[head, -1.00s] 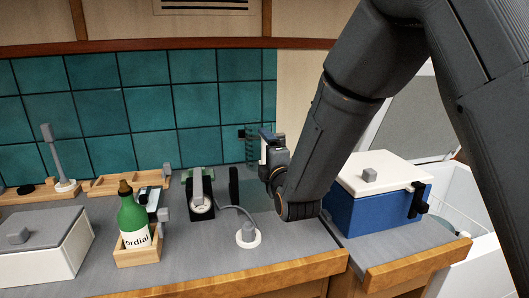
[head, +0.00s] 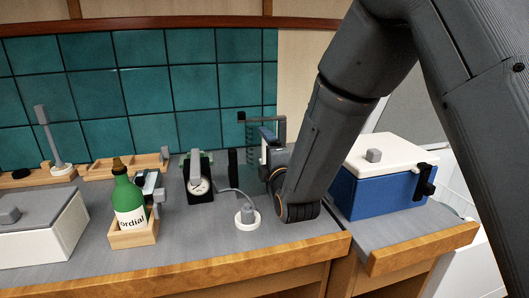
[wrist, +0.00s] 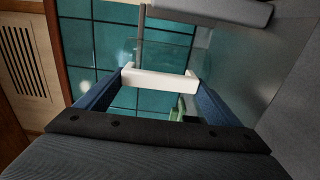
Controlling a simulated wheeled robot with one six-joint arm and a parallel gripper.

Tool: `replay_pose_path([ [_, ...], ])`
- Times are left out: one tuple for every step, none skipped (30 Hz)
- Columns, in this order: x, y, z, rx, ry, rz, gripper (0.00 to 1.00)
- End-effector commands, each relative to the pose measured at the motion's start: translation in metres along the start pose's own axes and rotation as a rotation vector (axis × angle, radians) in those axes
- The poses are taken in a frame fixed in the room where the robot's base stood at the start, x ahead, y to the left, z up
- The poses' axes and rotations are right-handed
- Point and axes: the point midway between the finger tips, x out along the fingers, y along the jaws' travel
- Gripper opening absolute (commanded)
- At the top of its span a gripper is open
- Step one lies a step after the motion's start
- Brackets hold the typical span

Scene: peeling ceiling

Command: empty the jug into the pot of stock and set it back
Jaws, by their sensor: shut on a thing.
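In the wrist view a clear jug (wrist: 222,62) has a white handle (wrist: 158,77). My gripper (wrist: 160,84) is shut on that handle, its blue fingers on either side. In the head view my gripper (head: 268,150) is above the back of the counter, right of centre, in front of the wall tiles. The jug's clear, greenish body (head: 252,150) shows faintly beside it, partly hidden by gripper and arm. I cannot see the jug's contents or tell its exact tilt. I cannot make out a pot of stock in either view.
A green cordial bottle (head: 128,203) stands in a wooden holder on the counter. A dial device (head: 200,178), an upright black piece (head: 233,171) and a white-based knob with a cable (head: 247,217) lie nearer my gripper. A blue, white-lidded box (head: 380,178) is right of my arm.

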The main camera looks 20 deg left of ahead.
Motion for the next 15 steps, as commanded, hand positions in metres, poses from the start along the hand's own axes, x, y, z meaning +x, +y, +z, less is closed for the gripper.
replay_pose_path([
  [0.0010,-0.0012,0.0000,0.000,0.000,-0.003,0.33],
  [0.0010,-0.0014,0.0000,0.000,0.000,-0.003,0.33],
  [0.0010,-0.0018,0.0000,0.000,0.000,-0.003,0.33],
  [0.0010,-0.0022,-0.0001,0.000,0.000,-0.003,0.33],
  [0.0010,-0.0027,-0.0001,0.000,0.000,-0.003,0.33],
  [0.0010,-0.0034,-0.0001,0.000,0.000,-0.003,0.33],
  [0.0011,-0.0038,-0.0001,0.000,0.000,-0.003,0.33],
  [0.0011,-0.0043,-0.0001,0.000,0.000,-0.003,0.33],
  [0.0013,-0.0050,-0.0005,0.000,0.000,-0.003,0.33],
  [0.0014,-0.0055,-0.0005,0.000,0.000,-0.003,0.33],
  [0.0014,-0.0061,-0.0005,0.000,0.000,-0.003,0.33],
  [0.0014,-0.0068,-0.0006,0.000,0.000,-0.003,0.33],
  [0.0014,-0.0073,-0.0006,0.000,0.000,-0.003,0.33],
  [0.0014,-0.0078,-0.0006,0.000,0.000,-0.003,0.33],
  [0.0014,-0.0085,-0.0006,0.000,0.000,-0.003,0.33],
])
